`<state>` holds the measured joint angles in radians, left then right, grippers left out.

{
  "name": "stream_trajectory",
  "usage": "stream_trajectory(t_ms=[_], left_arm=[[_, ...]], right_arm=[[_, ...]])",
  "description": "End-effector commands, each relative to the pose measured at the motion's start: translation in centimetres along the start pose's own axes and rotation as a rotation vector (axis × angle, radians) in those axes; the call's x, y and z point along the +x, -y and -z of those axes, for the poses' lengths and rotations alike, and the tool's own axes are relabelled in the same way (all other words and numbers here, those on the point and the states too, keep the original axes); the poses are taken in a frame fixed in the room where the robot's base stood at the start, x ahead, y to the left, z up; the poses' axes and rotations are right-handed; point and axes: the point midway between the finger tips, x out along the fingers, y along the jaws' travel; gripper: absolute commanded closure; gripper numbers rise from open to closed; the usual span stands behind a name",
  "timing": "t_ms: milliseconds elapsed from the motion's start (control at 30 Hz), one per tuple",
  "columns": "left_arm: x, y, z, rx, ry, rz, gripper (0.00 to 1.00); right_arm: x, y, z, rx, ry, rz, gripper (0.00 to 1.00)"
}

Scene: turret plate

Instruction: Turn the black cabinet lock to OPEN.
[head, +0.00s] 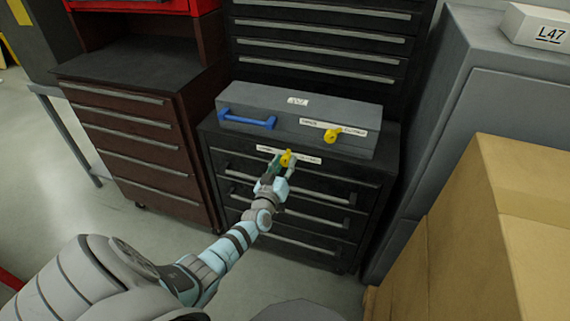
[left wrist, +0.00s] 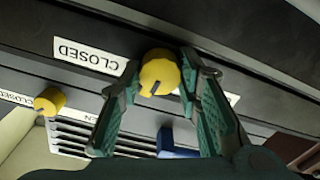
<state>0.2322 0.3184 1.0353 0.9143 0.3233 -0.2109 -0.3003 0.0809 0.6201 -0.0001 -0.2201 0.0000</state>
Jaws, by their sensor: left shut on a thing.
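The black cabinet (head: 235,145) stands in the middle of the head view. Its lock is a yellow knob (head: 287,157) on the top front rail, between two ends of a white label. My left gripper (head: 278,168) reaches it from the front and is shut on it. In the left wrist view the knob (left wrist: 160,74) sits between the two green fingers, with a dark slot in its face. A label reading CLOSED (left wrist: 88,55) shows upside down beside it. The other label end is mostly hidden by a finger. The knob's exact turn is hard to tell. My right gripper is out of view.
A grey box (head: 265,105) with a blue handle (head: 247,119) and a second yellow knob (head: 332,135) lies on the black cabinet. A brown drawer cabinet (head: 150,135) stands left. A grey cabinet (head: 470,95) and cardboard boxes (head: 470,220) stand right.

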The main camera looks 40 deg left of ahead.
Motion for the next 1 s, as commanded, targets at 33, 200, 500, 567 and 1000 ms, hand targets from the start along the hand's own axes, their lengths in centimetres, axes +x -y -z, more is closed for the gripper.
stream_trajectory(t_ms=[33, 200, 500, 567, 1000], left_arm=[[-0.07, 0.04, -0.19, -0.039, 0.005, 0.0, 0.97], [-0.07, 0.08, -0.24, -0.201, 0.008, 0.001, 0.97], [-0.08, 0.1, -0.29, -0.486, 0.011, 0.0, 0.97], [-0.09, 0.12, -0.31, -0.541, 0.011, 0.0, 0.97], [-0.11, 0.16, -0.38, -0.842, 0.016, 0.001, 0.97]], right_arm=[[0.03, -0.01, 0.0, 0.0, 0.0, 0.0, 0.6], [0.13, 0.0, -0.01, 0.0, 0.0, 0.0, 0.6], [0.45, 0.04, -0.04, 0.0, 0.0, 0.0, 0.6], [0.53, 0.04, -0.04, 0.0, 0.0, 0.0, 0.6], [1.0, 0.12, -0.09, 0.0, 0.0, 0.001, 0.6]])
